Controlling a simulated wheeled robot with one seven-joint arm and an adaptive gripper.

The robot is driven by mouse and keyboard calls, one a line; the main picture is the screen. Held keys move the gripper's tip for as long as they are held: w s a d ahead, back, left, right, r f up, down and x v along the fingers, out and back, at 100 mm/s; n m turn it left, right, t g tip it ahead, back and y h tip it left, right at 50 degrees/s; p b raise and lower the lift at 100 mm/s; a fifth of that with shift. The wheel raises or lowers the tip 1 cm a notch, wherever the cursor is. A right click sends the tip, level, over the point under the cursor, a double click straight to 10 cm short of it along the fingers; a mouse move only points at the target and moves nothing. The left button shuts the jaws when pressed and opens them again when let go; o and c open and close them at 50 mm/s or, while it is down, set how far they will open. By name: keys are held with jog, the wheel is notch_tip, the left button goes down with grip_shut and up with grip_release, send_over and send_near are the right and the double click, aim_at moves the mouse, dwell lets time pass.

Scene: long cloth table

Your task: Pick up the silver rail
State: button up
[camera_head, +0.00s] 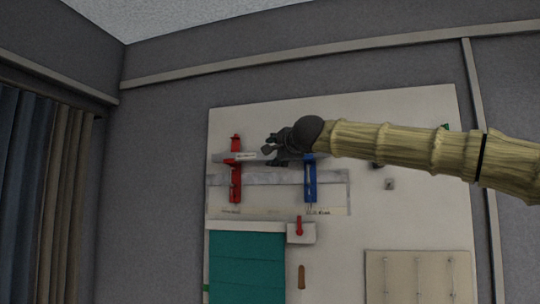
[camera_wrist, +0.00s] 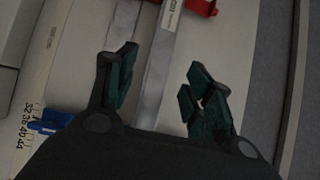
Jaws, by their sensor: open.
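The silver rail (camera_head: 222,158) is a narrow grey bar with a pale label, lying level across the upper part of a red bracket (camera_head: 235,186) and a blue bracket (camera_head: 310,185) on the board. My gripper (camera_head: 269,151) is at the rail, between the two brackets, and hides part of it. In the wrist view, my gripper (camera_wrist: 160,72) is open, its dark green fingers apart. The rail (camera_wrist: 163,50) runs up between them in that picture. I cannot tell whether either finger touches it.
The red bracket (camera_wrist: 199,6) and blue bracket (camera_wrist: 48,121) flank the fingers in the wrist view. A wider grey strip (camera_head: 275,178) lies below the rail. A small red-handled item (camera_head: 299,227) and teal panel (camera_head: 245,268) are lower on the pale board (camera_head: 400,220).

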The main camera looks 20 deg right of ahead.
aim_at(271, 155)
jog(key=shift+w+a+f+p, duration=0.1)
jog(key=shift+w+p, duration=0.35)
jog(key=shift+w, duration=0.75)
jog(key=shift+w+f+p, duration=0.1)
jog(key=shift+w+p, duration=0.35)
jog(key=shift+w, duration=0.7)
jog(key=shift+s+r, duration=0.1)
jog(key=shift+c, duration=0.6)
grip_shut()
